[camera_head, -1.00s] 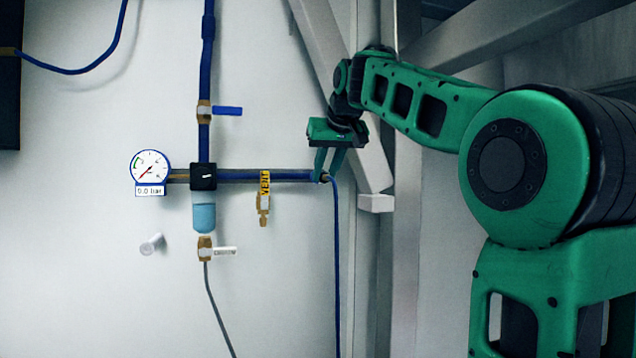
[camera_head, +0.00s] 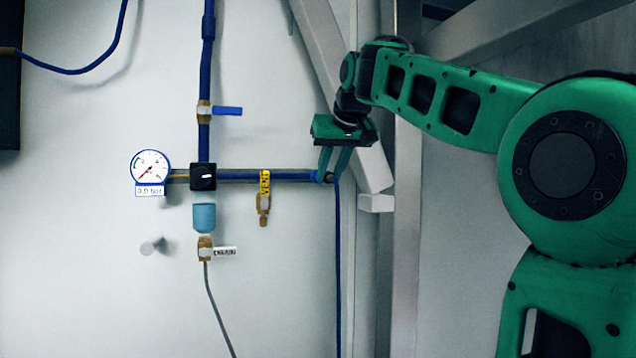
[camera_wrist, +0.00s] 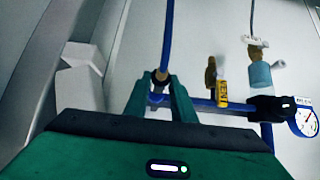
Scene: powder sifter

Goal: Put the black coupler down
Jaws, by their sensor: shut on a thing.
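The black coupler (camera_head: 330,178) is a small dark fitting on the end of a thin blue hose (camera_head: 338,270) that hangs down from it. My gripper (camera_head: 326,172) is shut on it at the right end of the horizontal blue pipe (camera_head: 290,176). In the wrist view the coupler (camera_wrist: 160,75) shows between my fingertips (camera_wrist: 157,88), with a brownish ring, close to the pipe end. The fingers partly cover it, and I cannot tell whether it touches the pipe.
A yellow-tagged vent valve (camera_head: 264,200), a black block (camera_head: 203,177), a light blue bowl (camera_head: 204,218) and a gauge (camera_head: 150,168) sit left along the pipe. A grey peg (camera_head: 152,246) sticks out of the wall lower left. Metal frame beams (camera_head: 405,180) stand right.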

